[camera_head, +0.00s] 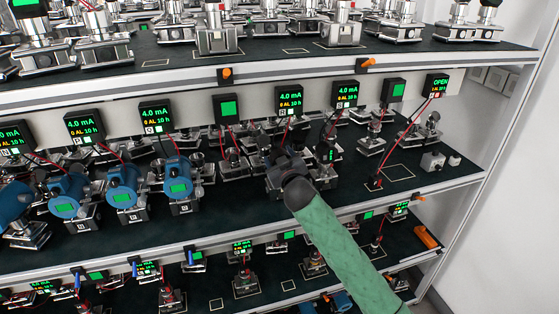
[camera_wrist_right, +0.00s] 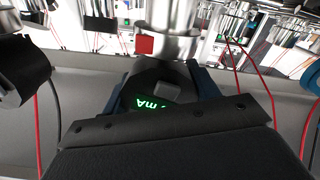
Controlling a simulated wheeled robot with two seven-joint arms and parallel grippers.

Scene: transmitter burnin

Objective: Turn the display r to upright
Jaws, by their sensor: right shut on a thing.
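My right gripper (camera_head: 284,168) reaches the middle shelf from the front right, below a black readout panel (camera_head: 289,102) showing 4.0 mA, with a small tag that looks like R. In the right wrist view the gripper (camera_wrist_right: 165,100) is shut on a dark display head, display r (camera_wrist_right: 150,104), with one finger on each side. Its green "mA" text looks turned over in that view, and part of its face is hidden behind my gripper. In the head view my gripper covers the display. My left gripper is not in view.
Several blue transmitters (camera_head: 122,190) stand to the left on the shelf. A dark unit with sideways green text (camera_head: 329,155) stands close to the right of my gripper. Red leads hang from the panels above. The upper shelf edge (camera_head: 190,88) runs overhead.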

